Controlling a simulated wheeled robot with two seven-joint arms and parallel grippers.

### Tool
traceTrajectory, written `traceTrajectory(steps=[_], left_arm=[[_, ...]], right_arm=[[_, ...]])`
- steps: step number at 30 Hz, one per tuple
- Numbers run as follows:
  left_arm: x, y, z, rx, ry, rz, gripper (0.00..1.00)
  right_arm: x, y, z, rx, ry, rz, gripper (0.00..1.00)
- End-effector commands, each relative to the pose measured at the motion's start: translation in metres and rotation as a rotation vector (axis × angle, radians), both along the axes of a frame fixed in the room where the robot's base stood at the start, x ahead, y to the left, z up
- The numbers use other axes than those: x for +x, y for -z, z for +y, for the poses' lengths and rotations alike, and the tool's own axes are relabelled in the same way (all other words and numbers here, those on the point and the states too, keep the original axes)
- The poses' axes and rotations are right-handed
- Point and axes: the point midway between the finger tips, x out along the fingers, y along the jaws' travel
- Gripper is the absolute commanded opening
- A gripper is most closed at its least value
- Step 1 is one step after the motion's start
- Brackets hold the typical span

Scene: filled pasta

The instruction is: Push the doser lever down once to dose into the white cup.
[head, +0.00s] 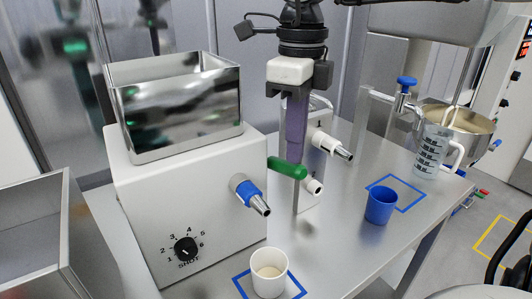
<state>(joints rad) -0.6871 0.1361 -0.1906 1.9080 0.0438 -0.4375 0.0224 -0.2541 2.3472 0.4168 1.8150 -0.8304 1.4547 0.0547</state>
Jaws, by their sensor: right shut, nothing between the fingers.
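The doser (190,205) is a white box with a shiny steel hopper (180,110) on top, a black shot dial (185,249) and a blue-collared nozzle (250,197). Its green lever (287,168) sticks out from the right side, roughly level. The white cup (269,273) stands upright in a blue-outlined square in front of the doser, below the nozzle, with something pale inside. My right gripper (296,160) comes down from above with its purple fingers shut and empty. Its tips are right at the lever; I cannot tell whether they touch. My left gripper is out of view.
A second white unit with a nozzle (337,148) stands behind my right gripper. A measuring jug (432,152) and a steel pot (462,122) are farther right. A steel bin (45,235) is at left.

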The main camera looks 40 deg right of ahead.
Motion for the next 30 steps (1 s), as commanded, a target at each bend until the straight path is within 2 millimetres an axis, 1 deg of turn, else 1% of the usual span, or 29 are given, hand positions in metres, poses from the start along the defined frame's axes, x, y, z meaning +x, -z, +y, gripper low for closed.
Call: traceTrajectory(steps=[5,9,11,15,18,30], left_arm=[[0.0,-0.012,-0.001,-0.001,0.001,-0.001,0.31],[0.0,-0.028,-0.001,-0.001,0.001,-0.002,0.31],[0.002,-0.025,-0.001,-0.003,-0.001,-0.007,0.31],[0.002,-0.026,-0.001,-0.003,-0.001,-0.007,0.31],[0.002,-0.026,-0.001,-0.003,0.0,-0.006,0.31],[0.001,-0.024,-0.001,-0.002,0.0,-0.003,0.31]], right_arm=[[0.0,-0.014,0.0,-0.001,0.0,0.0,0.0],[0.0,-0.032,0.0,-0.001,0.001,-0.002,0.0],[0.001,-0.035,0.0,-0.001,0.002,-0.004,0.0],[0.001,-0.048,0.0,0.0,0.001,-0.002,0.0],[0.0,-0.05,0.0,-0.001,0.0,0.0,0.0],[0.0,-0.05,0.0,0.0,0.0,0.0,0.0]])
